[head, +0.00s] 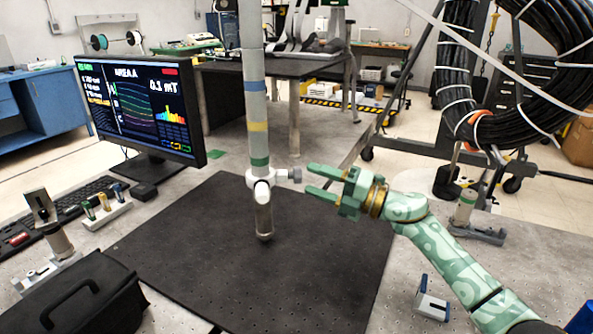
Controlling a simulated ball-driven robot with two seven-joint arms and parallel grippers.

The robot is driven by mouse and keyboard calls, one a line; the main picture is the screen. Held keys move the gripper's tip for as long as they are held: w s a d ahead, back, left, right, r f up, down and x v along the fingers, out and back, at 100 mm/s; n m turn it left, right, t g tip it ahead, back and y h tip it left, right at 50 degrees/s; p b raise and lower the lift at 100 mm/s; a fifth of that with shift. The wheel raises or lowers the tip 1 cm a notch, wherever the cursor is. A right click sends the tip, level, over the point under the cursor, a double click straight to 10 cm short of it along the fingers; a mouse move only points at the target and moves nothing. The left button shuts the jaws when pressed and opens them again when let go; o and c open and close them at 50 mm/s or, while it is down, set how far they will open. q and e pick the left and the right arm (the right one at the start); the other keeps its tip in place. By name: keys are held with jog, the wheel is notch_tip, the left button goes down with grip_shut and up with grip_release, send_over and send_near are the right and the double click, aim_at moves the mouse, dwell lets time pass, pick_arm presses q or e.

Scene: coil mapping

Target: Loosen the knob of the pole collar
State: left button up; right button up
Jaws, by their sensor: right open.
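The pole (257,95) stands upright with blue, yellow and green bands. A white collar (261,184) sits around its lower part, above the dark mat. The grey knob (290,175) sticks out from the collar's right side. My right gripper (314,181) is open, its two green fingers pointing left at the knob. The fingertips are just right of the knob; I cannot tell whether they touch it. My left gripper is not in view.
A dark mat (330,240) covers the table's middle. A monitor (140,105) and keyboard (80,212) stand left, with a black case (75,300) in front. A large cable coil (470,75) hangs at the back right. A small blue-white block (432,300) lies at the front right.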

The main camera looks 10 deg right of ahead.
jog(key=p+v, duration=0.1)
jog(key=v, duration=0.8)
jog(key=shift+s+d, duration=0.15)
jog(key=shift+d, duration=0.15)
jog(key=shift+f, duration=0.1)
